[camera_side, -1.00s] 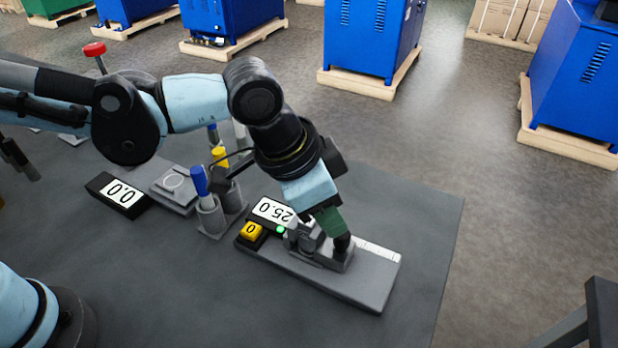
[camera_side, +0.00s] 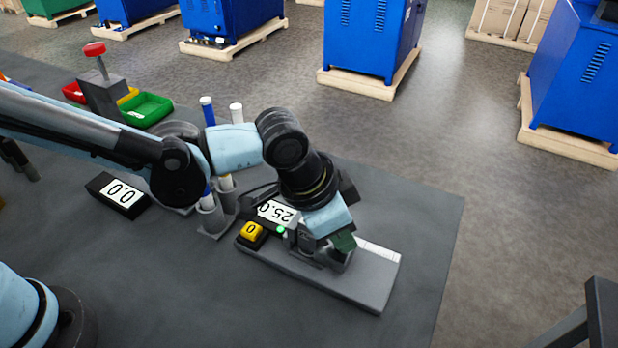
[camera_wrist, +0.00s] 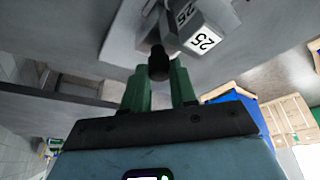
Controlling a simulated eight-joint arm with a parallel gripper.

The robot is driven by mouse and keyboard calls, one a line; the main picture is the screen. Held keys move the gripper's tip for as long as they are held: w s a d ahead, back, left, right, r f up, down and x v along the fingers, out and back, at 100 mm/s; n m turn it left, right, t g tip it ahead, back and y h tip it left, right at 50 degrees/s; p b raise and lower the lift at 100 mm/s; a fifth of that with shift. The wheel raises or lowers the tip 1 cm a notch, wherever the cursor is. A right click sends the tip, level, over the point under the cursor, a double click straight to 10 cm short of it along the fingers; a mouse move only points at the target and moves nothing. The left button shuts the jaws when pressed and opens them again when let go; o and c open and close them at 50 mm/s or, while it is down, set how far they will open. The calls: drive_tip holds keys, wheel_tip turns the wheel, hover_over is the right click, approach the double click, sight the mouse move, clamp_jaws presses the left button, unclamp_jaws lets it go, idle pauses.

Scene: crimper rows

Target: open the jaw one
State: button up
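A grey measuring fixture (camera_side: 355,282) lies on the bench with a white scale strip along its far edge. Its display (camera_side: 275,213) reads 25.0, with a yellow 0 button (camera_side: 252,231) and a lit green lamp beside it. The small grey jaw block with a black knob (camera_wrist: 158,65) sits on the fixture; in the side view it is mostly hidden by my gripper (camera_side: 343,243). In the wrist view the green fingers (camera_wrist: 160,72) stand apart, one each side of the knob. Whether they touch it is unclear.
Holders with blue- and white-capped cylinders (camera_side: 212,218) stand just left of the fixture. A second display (camera_side: 117,193) is further left. A red-knobbed stand (camera_side: 98,75) and a green bin (camera_side: 147,109) are at the back. The bench front is clear.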

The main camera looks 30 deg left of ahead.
clamp_jaws()
drive_tip(key=d, duration=0.3)
drive_tip(key=shift+d, duration=0.25)
drive_tip(key=shift+o, duration=2.4)
unclamp_jaws()
drive_tip(key=shift+a+r, duration=0.1)
drive_tip(key=shift+r, duration=0.05)
drive_tip(key=v, duration=1.2)
